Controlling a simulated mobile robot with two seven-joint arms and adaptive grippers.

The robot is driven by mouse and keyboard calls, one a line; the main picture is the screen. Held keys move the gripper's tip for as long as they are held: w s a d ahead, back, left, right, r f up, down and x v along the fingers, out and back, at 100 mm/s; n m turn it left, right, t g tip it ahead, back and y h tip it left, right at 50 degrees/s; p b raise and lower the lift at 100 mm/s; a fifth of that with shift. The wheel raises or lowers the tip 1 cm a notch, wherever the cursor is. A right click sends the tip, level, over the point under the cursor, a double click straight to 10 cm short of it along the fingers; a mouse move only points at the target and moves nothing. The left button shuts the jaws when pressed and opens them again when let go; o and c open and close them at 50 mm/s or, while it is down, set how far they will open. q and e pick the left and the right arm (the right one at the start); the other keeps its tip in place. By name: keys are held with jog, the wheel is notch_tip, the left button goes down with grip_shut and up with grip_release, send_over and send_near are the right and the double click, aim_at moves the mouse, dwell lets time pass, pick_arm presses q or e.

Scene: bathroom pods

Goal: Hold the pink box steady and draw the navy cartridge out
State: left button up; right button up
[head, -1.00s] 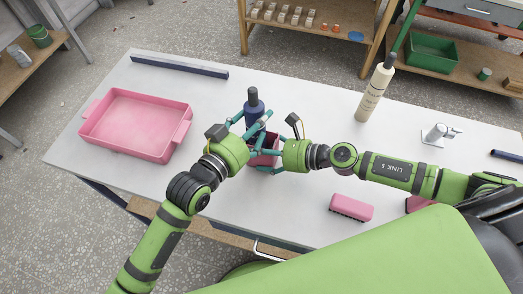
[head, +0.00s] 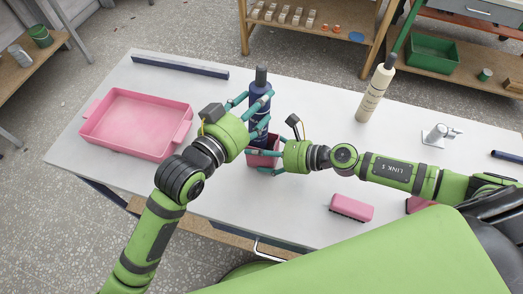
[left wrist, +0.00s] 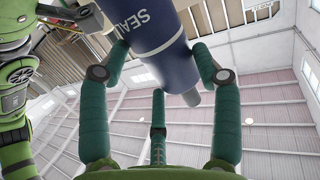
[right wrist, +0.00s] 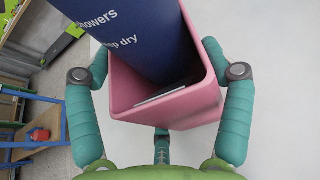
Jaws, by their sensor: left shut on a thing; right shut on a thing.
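The navy cartridge (head: 259,103) stands upright with its dark cap at the top. My left gripper (head: 256,116) is shut around its upper body; the left wrist view shows the cartridge (left wrist: 155,32) between the fingers, with white lettering and a grey tip. The pink box (head: 263,159) is on the white table below it. My right gripper (head: 264,161) is shut on the box from the right. In the right wrist view the cartridge (right wrist: 140,35) slants into the open mouth of the box (right wrist: 205,102). How deep its lower end sits is hard to tell.
A pink tray (head: 135,122) is at the table's left, and a dark bar (head: 180,66) lies behind it. A cream bottle (head: 375,93) and a metal fitting (head: 438,135) stand right. A pink block (head: 351,207) lies near the front edge. The table between the tray and box is clear.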

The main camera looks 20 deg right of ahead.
aim_at(260, 82)
pick_arm(q)
jog(key=shift+w+a+r, duration=0.1)
jog(key=shift+w+r, duration=0.05)
jog(key=shift+r, duration=1.1)
jog(key=shift+w+a+r, duration=0.1)
jog(key=shift+r, duration=1.1)
pick_arm(e)
jog(key=shift+s+f, duration=0.3)
jog(key=shift+s, duration=0.05)
jog(key=shift+c, duration=0.2)
pick_arm(q)
jog(key=shift+s+d+r, duration=0.1)
jog(key=shift+s+r, duration=0.05)
jog(key=shift+r, duration=0.7)
jog(key=shift+r, duration=0.15)
pick_arm(e)
jog(key=shift+w+r, duration=0.1)
pick_arm(q)
jog(key=shift+r, duration=0.3)
jog(key=shift+a, duration=5.05)
pick_arm(e)
jog(key=shift+w+r, duration=0.1)
jog(key=shift+w, duration=0.05)
